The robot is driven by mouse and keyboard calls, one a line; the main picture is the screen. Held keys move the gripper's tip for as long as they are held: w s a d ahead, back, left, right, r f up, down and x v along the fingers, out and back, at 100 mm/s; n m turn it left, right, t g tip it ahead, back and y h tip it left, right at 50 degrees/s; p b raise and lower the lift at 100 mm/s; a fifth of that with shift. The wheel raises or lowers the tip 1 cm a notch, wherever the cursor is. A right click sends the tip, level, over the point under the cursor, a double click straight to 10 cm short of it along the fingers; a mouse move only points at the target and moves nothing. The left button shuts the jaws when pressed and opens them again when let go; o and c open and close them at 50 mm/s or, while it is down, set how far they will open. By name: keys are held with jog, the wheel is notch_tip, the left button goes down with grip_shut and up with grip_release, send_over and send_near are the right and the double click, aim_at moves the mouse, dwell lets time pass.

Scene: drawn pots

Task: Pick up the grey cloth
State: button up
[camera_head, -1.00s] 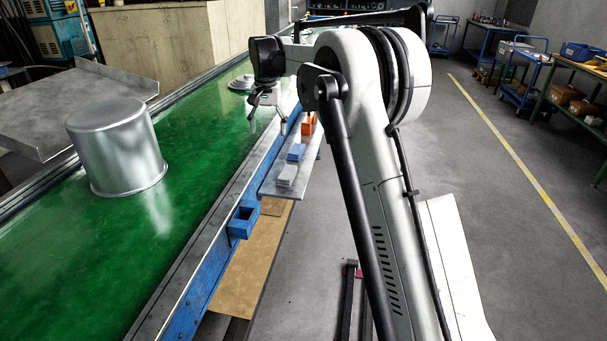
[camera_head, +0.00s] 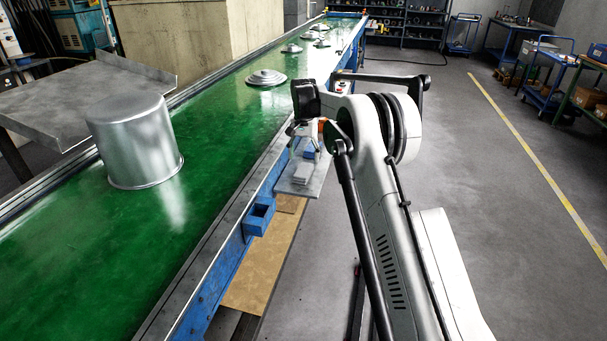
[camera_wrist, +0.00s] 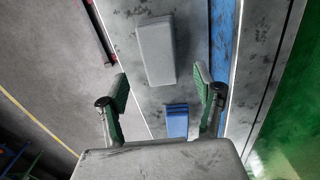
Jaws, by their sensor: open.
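The grey cloth (camera_wrist: 156,50) is a folded, block-like piece lying on a narrow metal side shelf (camera_wrist: 185,75). In the head view the grey cloth (camera_head: 300,171) is at the near end of that shelf. My gripper (camera_wrist: 162,88) is open and empty, its two fingers spread above the shelf. In the wrist view the grey cloth lies just beyond the fingertips, near the middle of the gap, apart from both. In the head view my gripper (camera_head: 303,132) hangs over the shelf, its fingers hard to make out.
A blue folded cloth (camera_wrist: 177,120) lies beside the grey one, between the fingers in the wrist view. A blue-edged green conveyor (camera_head: 225,105) runs alongside, carrying a large metal pot (camera_head: 135,142) and several lids (camera_head: 266,77). Open floor is on the right.

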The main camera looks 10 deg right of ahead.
aim_at(303, 169)
jog(key=shift+s+a+f, duration=0.1)
jog(key=shift+f, duration=1.5)
jog(key=shift+s+a+f, duration=0.1)
jog(key=shift+f, duration=1.5)
jog(key=shift+c, duration=0.4)
jog(key=c, duration=1.3)
jog(key=shift+o, duration=0.2)
jog(key=shift+r, duration=0.1)
jog(key=shift+r, duration=0.1)
notch_tip(303, 169, up, 4)
jog(key=shift+r, duration=0.1)
jog(key=s+a+r, duration=0.6)
jog(key=a, duration=0.4)
jog(key=shift+r, duration=0.25)
